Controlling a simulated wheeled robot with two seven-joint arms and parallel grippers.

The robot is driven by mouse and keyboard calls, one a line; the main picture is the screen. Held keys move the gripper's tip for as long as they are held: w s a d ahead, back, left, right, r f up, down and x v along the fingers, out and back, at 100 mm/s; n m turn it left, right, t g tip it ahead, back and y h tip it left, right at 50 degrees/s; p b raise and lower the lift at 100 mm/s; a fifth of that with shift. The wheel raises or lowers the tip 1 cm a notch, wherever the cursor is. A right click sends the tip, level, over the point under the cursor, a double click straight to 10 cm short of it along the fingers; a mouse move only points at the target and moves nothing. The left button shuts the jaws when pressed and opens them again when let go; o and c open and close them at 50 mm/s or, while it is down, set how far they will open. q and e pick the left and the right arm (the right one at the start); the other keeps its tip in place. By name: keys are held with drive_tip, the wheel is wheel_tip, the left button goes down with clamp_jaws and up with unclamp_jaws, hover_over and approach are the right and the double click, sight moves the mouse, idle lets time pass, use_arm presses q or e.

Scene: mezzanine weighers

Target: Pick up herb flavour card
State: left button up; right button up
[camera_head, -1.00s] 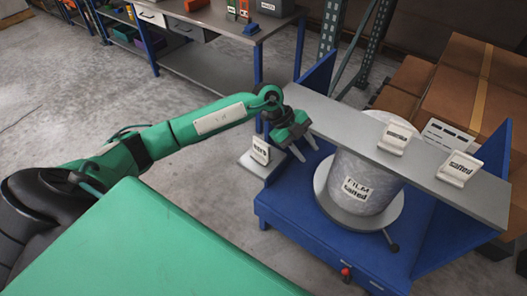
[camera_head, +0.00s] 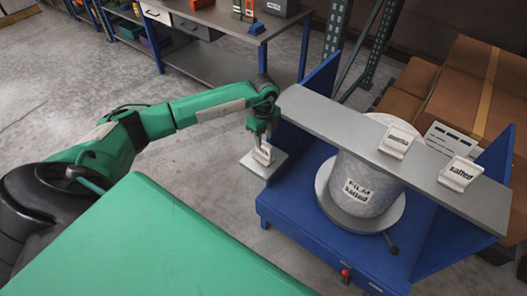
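The herb flavour card (camera_head: 262,156), a small white block with dark lettering, stands on a grey side plate (camera_head: 277,165) at the left of the blue stand. Its upper part is hidden by my gripper and its lettering is mostly covered. My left gripper (camera_head: 263,145) points down directly over the card, with its fingers at the card's upper part. I cannot tell whether the fingers are closed on it. The card looks upright and still on the plate. My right gripper is not in view.
A grey shelf board (camera_head: 330,123) crosses the blue stand (camera_head: 290,222) and holds a card (camera_head: 397,141) and a "salted" card (camera_head: 460,174). A film roll (camera_head: 362,188) labelled "salted" stands below it. Cardboard boxes (camera_head: 470,85) are at right; a workbench (camera_head: 225,22) is behind.

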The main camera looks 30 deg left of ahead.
sight(264, 142)
use_arm(q)
drive_tip(key=shift+f+p, duration=0.35)
drive_tip(key=shift+f, duration=0.3)
wheel_tip(264, 142, down, 4)
drive_tip(key=shift+w+a+f+p, duration=0.1)
drive_tip(key=shift+f+p, duration=0.05)
drive_tip(key=shift+p, duration=0.3)
clamp_jaws()
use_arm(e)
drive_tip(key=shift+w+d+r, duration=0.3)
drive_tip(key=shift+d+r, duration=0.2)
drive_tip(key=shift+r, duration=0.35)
